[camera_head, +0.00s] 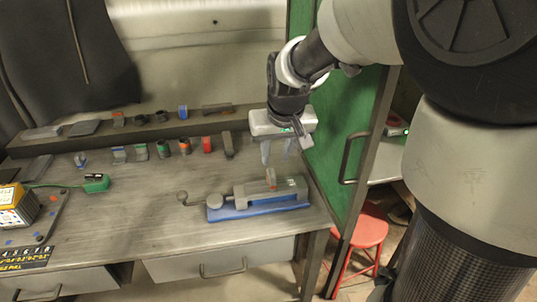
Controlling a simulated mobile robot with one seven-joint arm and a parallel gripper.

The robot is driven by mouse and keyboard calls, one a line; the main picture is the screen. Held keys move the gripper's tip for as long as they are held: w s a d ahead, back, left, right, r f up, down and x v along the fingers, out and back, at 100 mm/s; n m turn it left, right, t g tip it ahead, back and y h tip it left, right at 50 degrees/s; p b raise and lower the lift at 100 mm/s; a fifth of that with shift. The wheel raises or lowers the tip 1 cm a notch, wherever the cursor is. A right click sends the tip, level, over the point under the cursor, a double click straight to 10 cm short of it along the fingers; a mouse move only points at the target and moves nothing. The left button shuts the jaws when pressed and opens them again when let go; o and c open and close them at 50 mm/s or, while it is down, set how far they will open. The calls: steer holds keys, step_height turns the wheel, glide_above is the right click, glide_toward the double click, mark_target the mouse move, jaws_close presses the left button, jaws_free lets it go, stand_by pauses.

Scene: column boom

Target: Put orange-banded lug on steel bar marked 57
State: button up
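My gripper (277,154) is above the back right of the bench, pointing down. Its two pale fingers are apart with nothing visible between them. Below it is a grey fixture on a blue base (258,205), with a grey bar-like body. A small upright grey piece with a reddish-orange mark (271,180) stands on or in it; I cannot tell which. In the row behind, a dark ring-shaped piece with an orange band (185,147) stands on the bench. I cannot tell which piece is the orange-banded lug. No number 57 is readable, so the steel bar marked 57 cannot be identified.
Several small parts, including a red one (207,144), line the bench before a raised dark shelf (75,143) holding more parts. A yellow-black box (17,207) and green connector (97,184) are at left. A green cabinet door (345,150) stands close right. The bench's middle is clear.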

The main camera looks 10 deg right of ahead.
steer(key=s+r, duration=0.3)
steer(key=s, duration=0.7)
steer(key=s+r+t, duration=0.1)
steer(key=s+r, duration=0.2)
steer(key=s, duration=0.8)
steer(key=shift+r, duration=0.35)
